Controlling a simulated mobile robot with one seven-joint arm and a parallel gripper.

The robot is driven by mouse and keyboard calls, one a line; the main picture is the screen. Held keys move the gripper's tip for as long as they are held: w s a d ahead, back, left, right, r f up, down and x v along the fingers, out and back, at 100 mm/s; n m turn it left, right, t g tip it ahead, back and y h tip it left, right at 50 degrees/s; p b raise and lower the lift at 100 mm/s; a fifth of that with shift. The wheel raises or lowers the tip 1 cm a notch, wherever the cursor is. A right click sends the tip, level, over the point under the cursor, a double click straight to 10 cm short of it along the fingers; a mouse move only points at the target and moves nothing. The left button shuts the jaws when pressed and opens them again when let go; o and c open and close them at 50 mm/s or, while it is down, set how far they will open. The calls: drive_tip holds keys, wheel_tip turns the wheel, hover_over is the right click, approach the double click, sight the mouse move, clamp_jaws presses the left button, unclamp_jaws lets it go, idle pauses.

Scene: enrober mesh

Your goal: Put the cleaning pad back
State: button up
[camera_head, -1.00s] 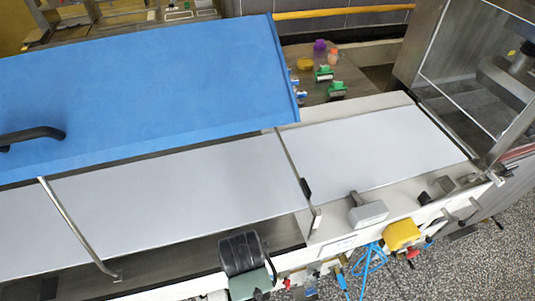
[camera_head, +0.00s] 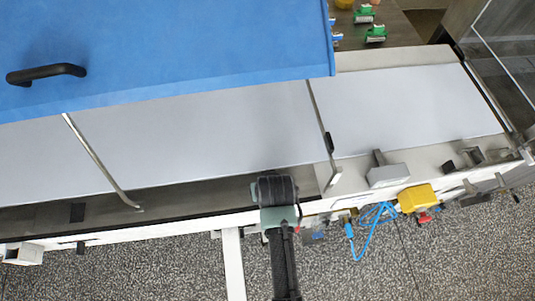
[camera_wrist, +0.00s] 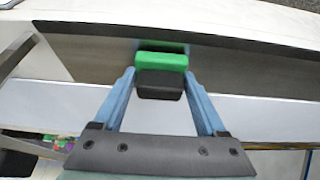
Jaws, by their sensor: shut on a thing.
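My gripper (camera_wrist: 162,78) is shut on a small block, green on one face and black on the other, which I take to be the cleaning pad (camera_wrist: 162,62). Its two blue fingers press on the block's sides in the wrist view. In the head view my gripper (camera_head: 277,190) is over the near edge of the conveyor, beside the grey metal channel (camera_head: 190,194). The fingers and pad are hidden there behind my dark wrist. I cannot tell whether the pad touches the channel.
A blue hood (camera_head: 180,50) with a black handle (camera_head: 46,74) covers the far left. Pale belt (camera_head: 405,110) runs beneath it and to the right. A grey block (camera_head: 388,175), a yellow box (camera_head: 417,197) and blue cable (camera_head: 370,222) are right of my gripper. Green-topped items (camera_head: 376,34) stand behind.

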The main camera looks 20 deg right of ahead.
drive_tip(key=shift+f, duration=0.3)
drive_tip(key=shift+f, duration=0.15)
drive_tip(key=o, duration=1.2)
drive_tip(key=shift+o, duration=0.2)
drive_tip(key=shift+r, duration=0.25)
drive_tip(key=v, duration=1.2)
drive_tip(key=shift+b, duration=0.4)
drive_tip(key=shift+f, duration=0.1)
